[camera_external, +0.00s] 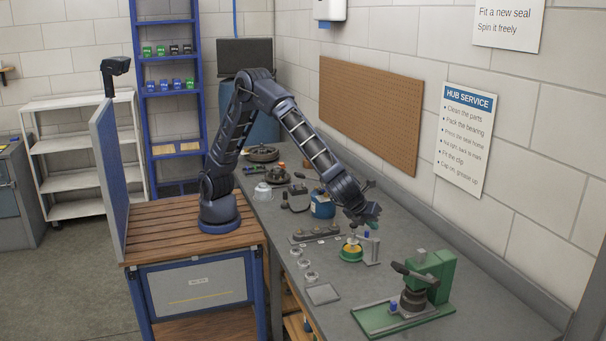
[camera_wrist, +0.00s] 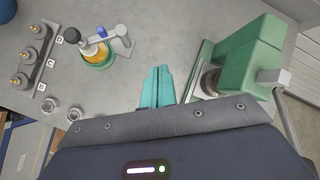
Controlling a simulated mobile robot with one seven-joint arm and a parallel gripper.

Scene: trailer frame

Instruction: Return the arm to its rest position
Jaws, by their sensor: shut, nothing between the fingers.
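My arm reaches from its base on the wooden-topped cart (camera_external: 165,222) out over the grey workbench (camera_external: 350,290). My gripper (camera_external: 374,222) is above the bench, close to a small fixture with a yellow and green round part (camera_external: 351,250). In the wrist view the teal fingers of my gripper (camera_wrist: 158,86) are together with nothing between them. Bare bench shows beyond the fingertips. The round part (camera_wrist: 95,53) lies to their left and the green press (camera_wrist: 245,60) to their right, both apart from the fingers.
The green press (camera_external: 432,272) stands on its green base at the bench's front right. A blue container (camera_external: 322,206), a block with several studs (camera_external: 315,234) and metal rings (camera_external: 305,264) are near my forearm. A pegboard (camera_external: 370,110) hangs on the wall behind. A blue panel (camera_external: 110,180) borders the cart.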

